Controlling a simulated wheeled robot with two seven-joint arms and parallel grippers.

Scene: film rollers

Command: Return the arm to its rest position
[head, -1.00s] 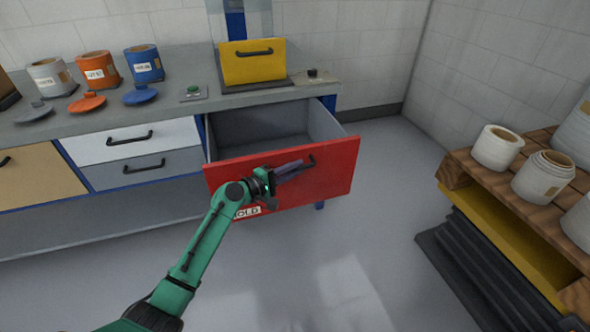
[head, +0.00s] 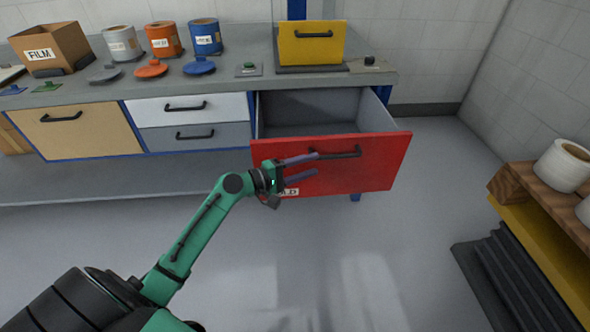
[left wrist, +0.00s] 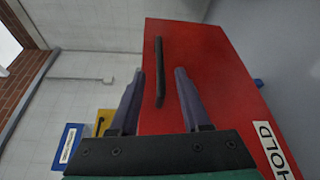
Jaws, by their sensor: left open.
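My left gripper (head: 316,166) is in front of the red drawer front (head: 375,170) in the head view. Its two fingers are spread apart with nothing between them. The drawer stands pulled out, and its grey inside (head: 310,112) looks empty. The black drawer handle (head: 335,153) is close to the fingertips in the head view. In the left wrist view, the handle (left wrist: 159,72) shows between and beyond the open fingers (left wrist: 158,82), apparently free of them. My right gripper is not in view.
The workbench (head: 100,95) carries a film box (head: 50,48), several canisters with lids, and a yellow box (head: 312,45). A pallet (head: 535,185) with white rolls (head: 563,165) stands at the right. The floor (head: 330,260) before the drawer is clear.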

